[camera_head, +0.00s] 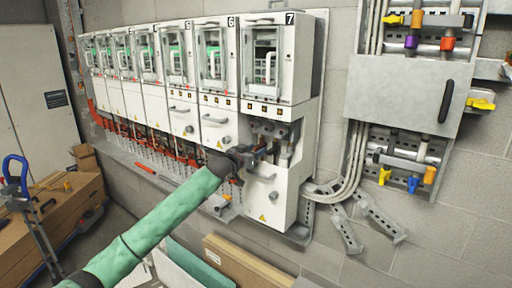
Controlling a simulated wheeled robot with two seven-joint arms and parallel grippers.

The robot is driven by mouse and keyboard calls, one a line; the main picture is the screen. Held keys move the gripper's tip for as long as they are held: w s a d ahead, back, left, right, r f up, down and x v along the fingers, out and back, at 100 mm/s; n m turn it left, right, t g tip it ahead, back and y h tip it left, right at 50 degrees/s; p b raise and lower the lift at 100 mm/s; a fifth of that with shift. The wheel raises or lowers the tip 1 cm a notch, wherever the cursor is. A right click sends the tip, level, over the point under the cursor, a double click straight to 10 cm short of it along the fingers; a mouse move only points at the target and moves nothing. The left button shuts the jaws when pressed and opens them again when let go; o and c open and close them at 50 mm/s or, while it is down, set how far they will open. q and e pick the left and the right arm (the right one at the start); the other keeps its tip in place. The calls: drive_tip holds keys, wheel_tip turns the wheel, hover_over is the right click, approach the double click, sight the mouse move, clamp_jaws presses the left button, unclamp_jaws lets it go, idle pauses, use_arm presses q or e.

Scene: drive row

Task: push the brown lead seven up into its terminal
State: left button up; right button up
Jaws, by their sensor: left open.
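Drive seven (278,58) is the rightmost white unit of the row, with a "7" on its top. Under its front, a row of terminals (266,110) shows above an open recess with grey and dark parts in it. My left gripper (268,150), on the green-sleeved arm, is open at this recess, just below the terminals. The brown lead is too small and too much covered by the gripper to make out, so I cannot tell whether the fingers touch it. My right gripper is not in view.
A white lower cover (269,198) with a yellow warning mark is below the gripper. Grey conduits (345,170) run down the wall to the right, beside a grey panel (400,92). Cardboard boxes (60,205) and boards (240,262) stand below.

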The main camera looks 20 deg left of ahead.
use_arm(q)
drive_tip(key=shift+w+d, duration=0.2)
drive_tip(key=shift+w, duration=0.2)
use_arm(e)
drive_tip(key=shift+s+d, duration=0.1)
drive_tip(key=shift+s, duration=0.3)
use_arm(q)
drive_tip(key=shift+s, duration=0.1)
clamp_jaws()
wheel_tip(320, 180, up, 2)
drive_tip(key=shift+r, duration=0.25)
unclamp_jaws()
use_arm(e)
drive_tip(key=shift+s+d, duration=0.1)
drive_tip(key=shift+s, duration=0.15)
use_arm(q)
drive_tip(key=shift+f, duration=0.1)
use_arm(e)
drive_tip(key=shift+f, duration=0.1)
